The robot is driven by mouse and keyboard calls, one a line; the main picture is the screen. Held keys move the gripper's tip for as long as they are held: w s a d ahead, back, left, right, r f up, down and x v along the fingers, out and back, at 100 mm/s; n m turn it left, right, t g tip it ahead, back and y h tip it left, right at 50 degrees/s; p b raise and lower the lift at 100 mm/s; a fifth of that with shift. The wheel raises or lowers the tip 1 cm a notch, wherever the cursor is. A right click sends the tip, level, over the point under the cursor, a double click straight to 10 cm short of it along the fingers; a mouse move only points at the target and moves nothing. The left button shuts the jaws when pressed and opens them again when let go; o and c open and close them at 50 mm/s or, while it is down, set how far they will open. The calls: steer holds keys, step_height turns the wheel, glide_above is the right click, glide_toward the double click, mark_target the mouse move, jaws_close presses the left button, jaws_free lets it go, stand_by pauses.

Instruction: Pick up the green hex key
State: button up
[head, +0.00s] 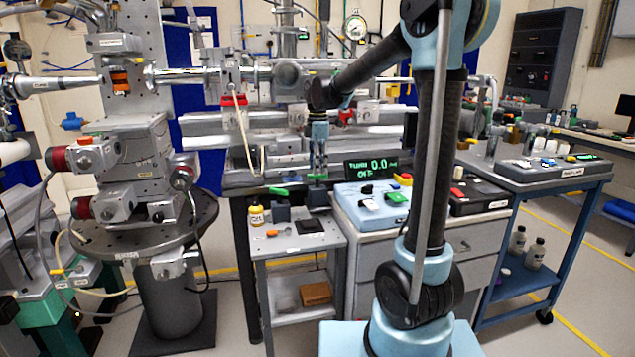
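Several green things show, and I cannot tell for sure which is the green hex key. One small green piece (317,177) is at the top of a dark block (318,197) on the small grey cart, right by my fingertips. Another green piece (278,191) lies at the top of a second dark block (281,213) to the left. My gripper (318,172) points down over the right block. Its fingers are too small to show whether they are open, shut or touching the green piece.
A lit display (371,168) stands behind. Beamline equipment crowds the left.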

mark_target(317, 188)
steer(key=shift+a+f, duration=0.1)
steer(key=shift+f, duration=2)
jaws_close()
